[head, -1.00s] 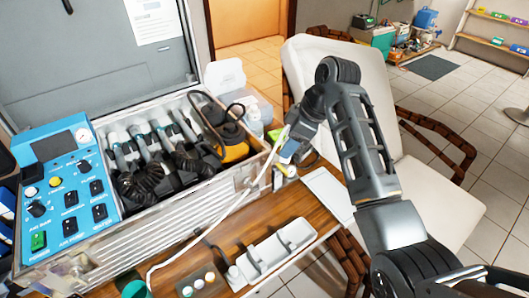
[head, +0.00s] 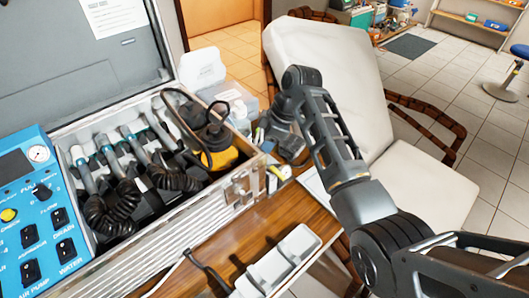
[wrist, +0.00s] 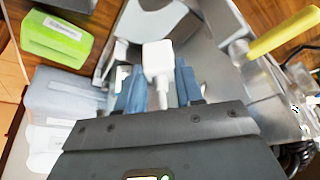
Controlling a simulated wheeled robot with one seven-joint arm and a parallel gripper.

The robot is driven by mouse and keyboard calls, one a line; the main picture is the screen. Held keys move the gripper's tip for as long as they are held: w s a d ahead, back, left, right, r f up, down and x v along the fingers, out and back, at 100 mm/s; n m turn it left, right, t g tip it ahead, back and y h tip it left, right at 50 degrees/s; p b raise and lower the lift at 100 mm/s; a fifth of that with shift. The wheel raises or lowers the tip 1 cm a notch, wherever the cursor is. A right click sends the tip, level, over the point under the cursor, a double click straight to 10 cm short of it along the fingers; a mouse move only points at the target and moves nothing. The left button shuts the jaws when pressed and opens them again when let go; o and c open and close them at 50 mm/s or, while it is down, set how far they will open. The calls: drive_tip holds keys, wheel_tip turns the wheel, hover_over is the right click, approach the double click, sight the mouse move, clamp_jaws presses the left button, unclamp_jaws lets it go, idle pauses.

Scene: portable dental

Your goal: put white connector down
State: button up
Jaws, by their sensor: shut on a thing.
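The white connector (wrist: 160,62) is a small white block with a thin white stem, held between the blue fingertips of my gripper (wrist: 160,90) in the wrist view. My gripper (head: 284,140) is shut on it. In the head view it is low beside the right corner of the open case, and its fingertips and the connector cannot be made out. Part of a white cable (head: 166,278) shows at the lower left. I cannot tell whether the connector touches anything below.
The open metal case (head: 205,205) with dental handpieces and black hoses stands at left. A white holder (head: 278,262) sits on the wooden table (head: 190,245). A pale chair (head: 425,180) stands behind my arm. The wrist view shows a green box (wrist: 55,40) and a yellow-handled item (wrist: 285,33) nearby.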

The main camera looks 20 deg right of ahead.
drive_tip(key=shift+f, duration=1.8)
drive_tip(key=shift+f, duration=0.1)
drive_tip(key=o, duration=1)
drive_tip(key=shift+o, duration=0.2)
drive_tip(key=v, duration=1.2)
drive_tip(key=shift+s, duration=0.1)
